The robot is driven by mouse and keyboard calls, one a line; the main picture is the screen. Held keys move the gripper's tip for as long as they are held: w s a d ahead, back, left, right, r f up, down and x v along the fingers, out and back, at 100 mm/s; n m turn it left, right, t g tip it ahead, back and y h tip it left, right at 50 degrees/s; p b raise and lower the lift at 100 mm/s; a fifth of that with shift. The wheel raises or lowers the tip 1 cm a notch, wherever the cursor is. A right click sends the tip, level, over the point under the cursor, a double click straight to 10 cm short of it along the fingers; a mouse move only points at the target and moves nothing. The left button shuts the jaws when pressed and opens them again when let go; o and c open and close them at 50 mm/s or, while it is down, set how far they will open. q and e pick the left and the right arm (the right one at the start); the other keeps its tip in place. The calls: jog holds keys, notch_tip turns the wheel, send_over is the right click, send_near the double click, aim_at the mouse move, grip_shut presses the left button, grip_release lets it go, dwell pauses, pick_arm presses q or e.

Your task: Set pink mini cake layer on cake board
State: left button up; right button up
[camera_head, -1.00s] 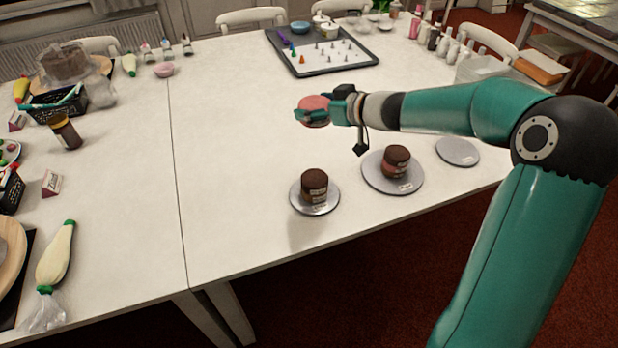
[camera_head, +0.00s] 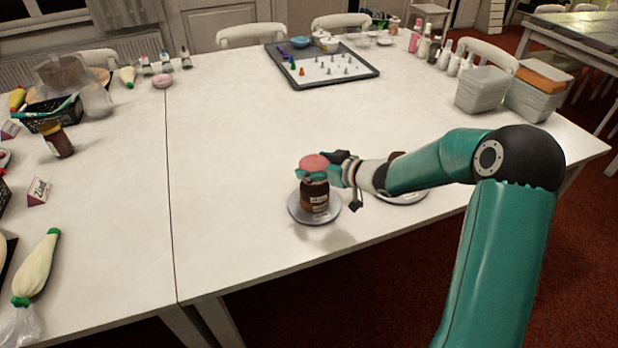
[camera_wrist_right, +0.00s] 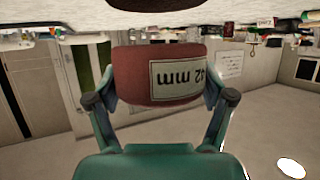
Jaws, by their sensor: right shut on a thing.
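My right gripper (camera_head: 318,174) is shut on the pink mini cake layer (camera_head: 314,162). The layer sits above a dark brown cake stack (camera_head: 314,197) on the left grey cake board (camera_head: 296,212). In the right wrist view the layer (camera_wrist_right: 158,72) shows upside down between the two fingers with a "42 mm" label. The brown stack's top (camera_wrist_right: 155,4) shows at that view's upper edge, with a gap between it and the layer. My left gripper is not in view.
A second cake board (camera_head: 405,197) lies to the right, mostly hidden by my right arm, with a brown layer (camera_head: 397,155) peeking out. A grey tray (camera_head: 345,76) with small nozzles stands at the back. White tubs (camera_head: 482,90) stand at the right. The table's middle is clear.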

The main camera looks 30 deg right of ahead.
jog(key=shift+f, duration=1.3)
jog(key=shift+f, duration=0.25)
jog(key=o, duration=1)
jog(key=shift+o, duration=0.2)
jog(key=shift+r, duration=0.1)
